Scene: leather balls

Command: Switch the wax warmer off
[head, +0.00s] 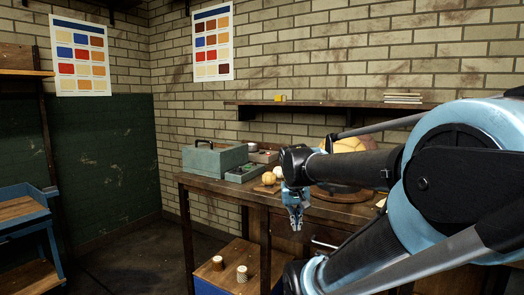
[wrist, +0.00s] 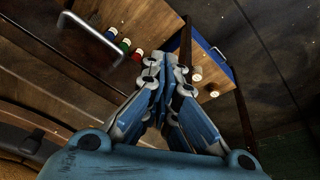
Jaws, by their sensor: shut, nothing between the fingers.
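My gripper (head: 295,222) hangs fingers down in front of the workbench's front edge in the head view. Its fingers are shut and empty, and the closed tips also show in the wrist view (wrist: 165,66). The wooden workbench (head: 222,187) stands against the brick wall. I cannot make out a wax warmer or its switch for certain in either view. My arm covers much of the right part of the bench.
A grey-green toolbox (head: 214,160), small pale balls (head: 269,178) and a large tan ball (head: 350,145) are on the bench. A metal handle (wrist: 92,38) and several spools (wrist: 124,46) show below. A blue cart (head: 25,211) stands left, with open floor between.

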